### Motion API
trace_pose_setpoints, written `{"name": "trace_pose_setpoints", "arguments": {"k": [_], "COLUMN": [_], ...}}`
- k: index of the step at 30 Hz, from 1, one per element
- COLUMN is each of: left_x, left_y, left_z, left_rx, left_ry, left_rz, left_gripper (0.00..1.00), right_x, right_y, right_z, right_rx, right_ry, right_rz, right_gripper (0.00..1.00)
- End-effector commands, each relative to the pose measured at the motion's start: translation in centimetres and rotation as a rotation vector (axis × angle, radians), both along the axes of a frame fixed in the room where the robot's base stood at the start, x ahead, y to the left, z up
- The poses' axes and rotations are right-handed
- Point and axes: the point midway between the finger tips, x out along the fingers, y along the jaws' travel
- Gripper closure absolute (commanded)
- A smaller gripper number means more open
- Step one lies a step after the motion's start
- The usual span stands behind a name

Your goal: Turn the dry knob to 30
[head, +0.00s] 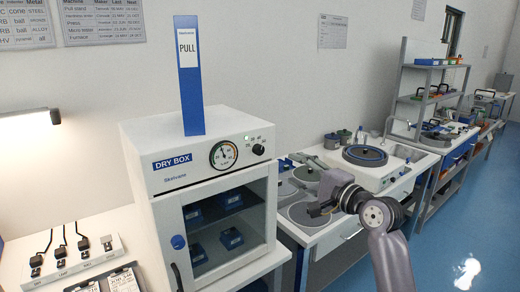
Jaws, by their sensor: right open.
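The white dry box (142,140), with a blue "DRY BOX" label, stands left of centre. A small black knob (258,149) is on the upper right of its front panel. Its pointer direction and the small marks around it are too small to read. A round gauge (223,155) sits just left of the knob. My right gripper (303,184) is open and empty, to the right of and below the knob, apart from the box. Its fingers point left, in front of the neighbouring bench. My left gripper is not in view.
The dry box's glass door (228,225) is closed, with several blue boxes inside. A blue "PULL" sign (190,90) stands on top. A grinding machine (364,155) is on the bench at right. Between the knob and my gripper the space looks clear.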

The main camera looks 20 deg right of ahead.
Motion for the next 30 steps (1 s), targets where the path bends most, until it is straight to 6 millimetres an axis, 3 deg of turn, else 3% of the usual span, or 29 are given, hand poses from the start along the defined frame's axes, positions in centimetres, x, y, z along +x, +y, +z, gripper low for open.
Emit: {"name": "trace_pose_setpoints", "arguments": {"k": [9,18,24,30], "left_x": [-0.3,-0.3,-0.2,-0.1], "left_y": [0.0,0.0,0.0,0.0], "left_z": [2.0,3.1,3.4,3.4], "left_rx": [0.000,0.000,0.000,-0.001], "left_ry": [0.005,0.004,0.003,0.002], "left_rz": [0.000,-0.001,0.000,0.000], "left_gripper": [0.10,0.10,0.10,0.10], "right_x": [6.6,11.8,13.7,14.2], "right_y": [2.5,4.4,5.0,5.2], "right_z": [0.3,0.2,0.1,0.0], "right_rx": [0.000,-0.003,-0.002,-0.004], "right_ry": [0.001,0.001,0.000,0.000], "right_rz": [0.000,-0.001,-0.001,-0.001], "right_gripper": [0.54,0.54,0.54,0.54]}}
